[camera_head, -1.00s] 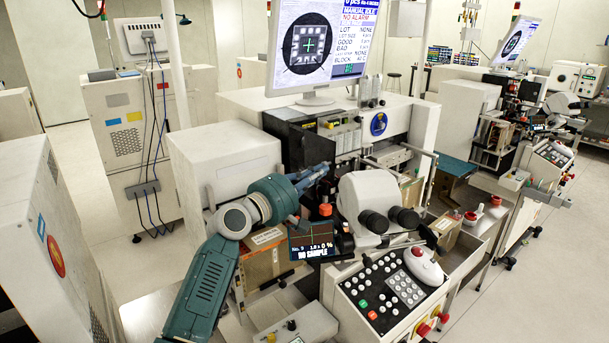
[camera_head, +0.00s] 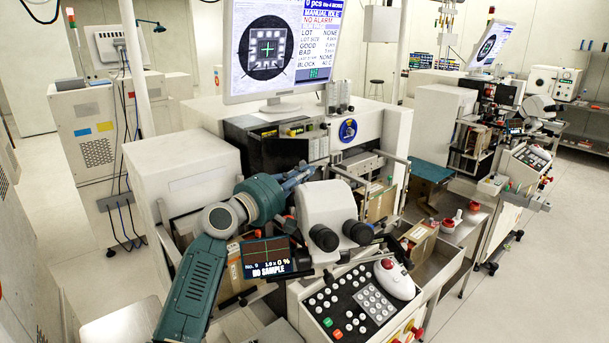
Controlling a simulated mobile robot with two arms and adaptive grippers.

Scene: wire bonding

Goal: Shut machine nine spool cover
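The wire bonding machine stands in front of me, with a white microscope head (camera_head: 326,207) and its two dark eyepieces. I cannot make out the spool cover for certain. My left arm comes in from the bottom left. Its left gripper (camera_head: 300,175) is a small, dark shape just behind and left of the microscope head, in front of the machine's dark front. Its fingertips are too small and partly hidden, so I cannot tell whether they touch anything. My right gripper is not in view.
A monitor (camera_head: 282,48) stands on the machine top. A small display (camera_head: 266,258) reading NO SAMPLE and a button panel (camera_head: 350,302) with a white mouse-like control (camera_head: 394,278) are in front. A white cabinet (camera_head: 180,170) is at left. Open floor lies at right.

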